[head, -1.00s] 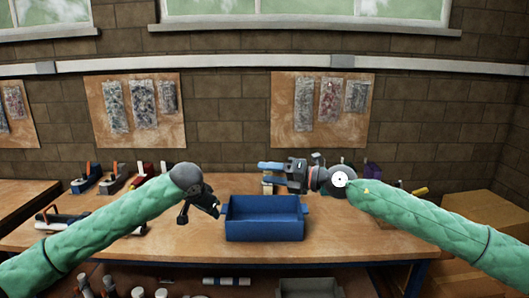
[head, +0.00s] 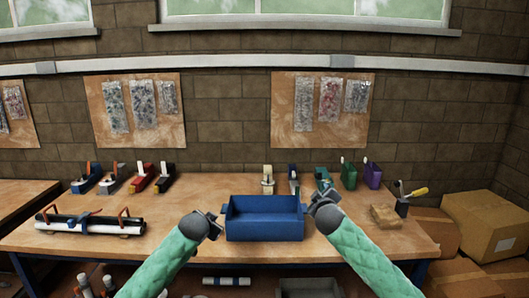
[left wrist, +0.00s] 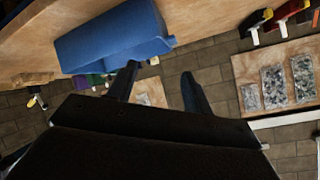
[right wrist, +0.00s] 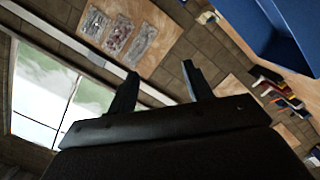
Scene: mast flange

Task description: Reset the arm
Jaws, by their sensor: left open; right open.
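My left gripper (head: 213,222) is at the left side of the blue bin (head: 265,228) in the head view. Its two dark fingers stand apart with nothing between them in the left wrist view (left wrist: 158,85). My right gripper (head: 320,200) is at the right side of the bin. Its fingers are spread and empty in the right wrist view (right wrist: 160,90). The bin stands upright on the wooden workbench (head: 160,245) near its front edge. I cannot tell whether either gripper touches the bin.
A rack with pipes (head: 90,222) lies at the bench's left. Several coloured holders stand along the back, including a red one (head: 139,180) and a purple one (head: 372,175). A grey cup with tools (head: 402,204) and a wooden block (head: 384,217) are at right. Cardboard boxes (head: 480,225) stand beyond.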

